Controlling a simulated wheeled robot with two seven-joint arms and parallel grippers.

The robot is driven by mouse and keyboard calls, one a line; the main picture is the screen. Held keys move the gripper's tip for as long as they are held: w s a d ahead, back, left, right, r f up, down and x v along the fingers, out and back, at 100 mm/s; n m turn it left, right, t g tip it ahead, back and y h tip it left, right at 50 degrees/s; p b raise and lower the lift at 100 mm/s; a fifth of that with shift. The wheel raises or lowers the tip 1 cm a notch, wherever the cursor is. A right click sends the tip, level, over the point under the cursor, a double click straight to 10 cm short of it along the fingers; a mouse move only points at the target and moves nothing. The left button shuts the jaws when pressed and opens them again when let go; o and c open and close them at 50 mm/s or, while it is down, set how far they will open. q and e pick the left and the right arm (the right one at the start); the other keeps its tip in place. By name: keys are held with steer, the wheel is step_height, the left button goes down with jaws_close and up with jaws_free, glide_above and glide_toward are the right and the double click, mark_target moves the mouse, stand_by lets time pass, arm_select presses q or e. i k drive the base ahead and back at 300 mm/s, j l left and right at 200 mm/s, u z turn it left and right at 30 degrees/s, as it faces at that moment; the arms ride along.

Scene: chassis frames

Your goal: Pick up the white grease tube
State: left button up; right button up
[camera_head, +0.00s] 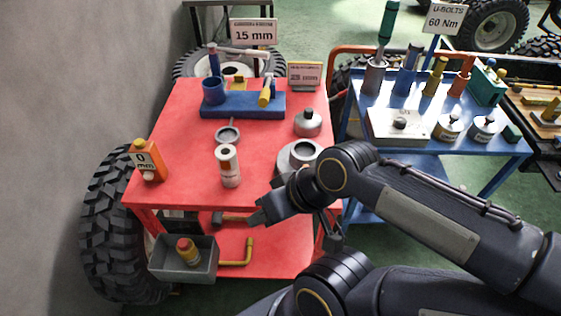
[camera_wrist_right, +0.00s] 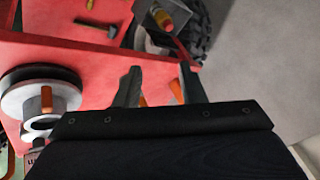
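The white grease tube (camera_head: 229,172), a white cylinder with a brownish band, stands upright on the red table (camera_head: 185,125) near its front edge. My right gripper (camera_head: 258,216) is just right of and below the tube in the head view, apart from it. In the right wrist view its two fingers (camera_wrist_right: 158,88) are spread with nothing held between them. I cannot make out the tube in that view. My left gripper is not in view.
A grey round part (camera_head: 298,155) stands right of the tube, with a ring (camera_head: 228,135) behind it. An orange bottle (camera_head: 148,160) is at left. The lower shelf holds a hammer (camera_head: 232,218) and grey bin (camera_head: 197,262). A blue cart (camera_head: 455,148) stands right.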

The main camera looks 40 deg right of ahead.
mark_target(226, 154)
steer(key=z, duration=0.95)
